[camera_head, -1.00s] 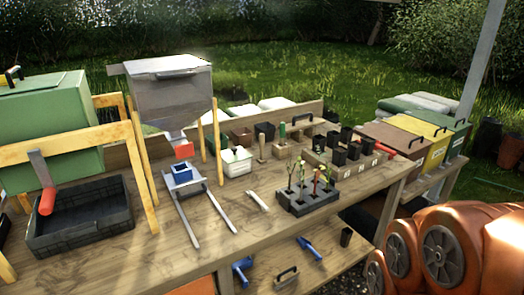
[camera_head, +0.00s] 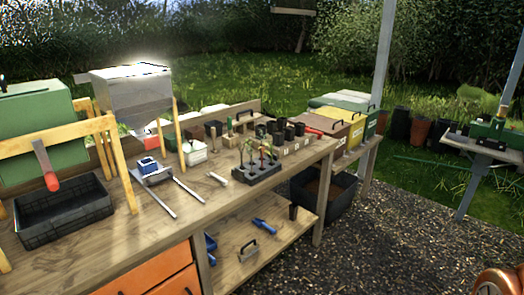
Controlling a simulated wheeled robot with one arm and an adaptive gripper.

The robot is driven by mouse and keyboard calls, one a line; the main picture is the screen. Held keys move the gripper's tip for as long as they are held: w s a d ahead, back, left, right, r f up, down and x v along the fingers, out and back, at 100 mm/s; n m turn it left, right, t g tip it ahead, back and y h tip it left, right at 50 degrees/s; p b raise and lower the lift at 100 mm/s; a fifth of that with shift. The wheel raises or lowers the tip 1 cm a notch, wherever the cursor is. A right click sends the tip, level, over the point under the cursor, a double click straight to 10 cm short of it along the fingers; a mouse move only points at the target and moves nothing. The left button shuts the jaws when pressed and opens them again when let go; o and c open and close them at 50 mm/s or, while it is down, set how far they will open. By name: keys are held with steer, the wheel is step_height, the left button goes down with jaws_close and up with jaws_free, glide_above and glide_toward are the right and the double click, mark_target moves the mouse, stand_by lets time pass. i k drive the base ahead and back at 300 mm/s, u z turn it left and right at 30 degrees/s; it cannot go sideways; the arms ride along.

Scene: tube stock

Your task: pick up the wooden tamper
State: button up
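A small upright pale wooden piece (camera_head: 213,139) stands on the bench behind the seedling tray, just right of the white pots. It may be the wooden tamper, but it is too small to be sure. My gripper is not in view. Only an orange part of my own arm shows at the bottom right corner, well away from the bench.
Gravel (camera_head: 390,225) is open at right.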

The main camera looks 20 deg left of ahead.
mark_target(215, 150)
steer(key=i, duration=2.35)
steer(key=u, duration=1.6)
steer(key=i, duration=0.8)
steer(key=u, duration=1.2)
steer(key=i, duration=0.2)
steer(key=u, duration=0.1)
